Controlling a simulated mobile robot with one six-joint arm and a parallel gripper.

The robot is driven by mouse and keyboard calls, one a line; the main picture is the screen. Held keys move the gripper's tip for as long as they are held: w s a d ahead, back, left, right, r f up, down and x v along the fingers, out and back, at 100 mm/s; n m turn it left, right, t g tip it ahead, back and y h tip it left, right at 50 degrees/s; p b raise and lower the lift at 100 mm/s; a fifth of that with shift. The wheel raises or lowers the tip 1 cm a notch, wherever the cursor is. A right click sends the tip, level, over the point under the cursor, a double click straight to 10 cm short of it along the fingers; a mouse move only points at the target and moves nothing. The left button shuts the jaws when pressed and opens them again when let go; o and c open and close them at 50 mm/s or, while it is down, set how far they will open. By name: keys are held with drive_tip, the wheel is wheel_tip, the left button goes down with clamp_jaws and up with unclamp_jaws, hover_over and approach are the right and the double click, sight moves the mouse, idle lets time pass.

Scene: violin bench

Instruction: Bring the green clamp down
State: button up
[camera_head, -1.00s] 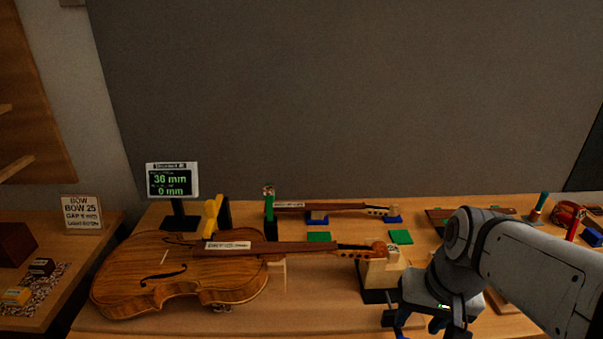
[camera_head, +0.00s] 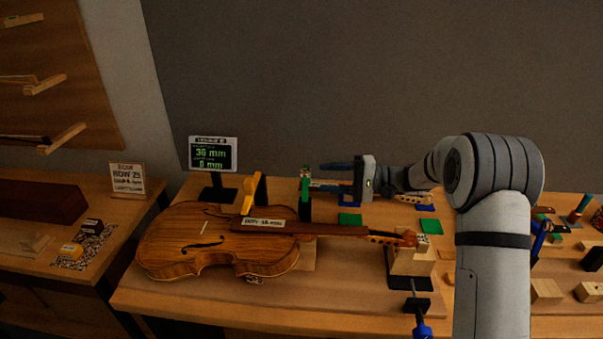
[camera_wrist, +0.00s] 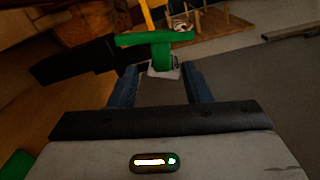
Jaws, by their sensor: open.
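The green clamp (camera_head: 305,185) stands upright at the back of the bench, behind the violin's neck, against a dark post. It shows in the wrist view as a green T shape (camera_wrist: 162,52), with its wide bar across the top. My gripper (camera_head: 324,175) is level, just right of the clamp, with its fingers pointing at it. In the wrist view the open fingers (camera_wrist: 158,80) have the clamp's stem ahead of the gap between them. No contact is clear. The violin (camera_head: 215,242) lies in front, with its neck on a support block.
A yellow clamp (camera_head: 254,193) stands left of the green one. A display (camera_head: 213,154) reading 36 mm and 0 mm stands behind the violin. Green pads (camera_head: 350,220) lie on the bench below my gripper. Several small blocks and tools lie at the right.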

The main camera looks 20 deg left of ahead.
sight(306, 181)
drive_tip(key=p+x, duration=0.2)
drive_tip(key=x, duration=0.6)
drive_tip(key=shift+w+y, duration=0.3)
drive_tip(key=shift+w, duration=0.05)
drive_tip(key=shift+r, duration=0.1)
drive_tip(key=shift+c, duration=0.3)
clamp_jaws()
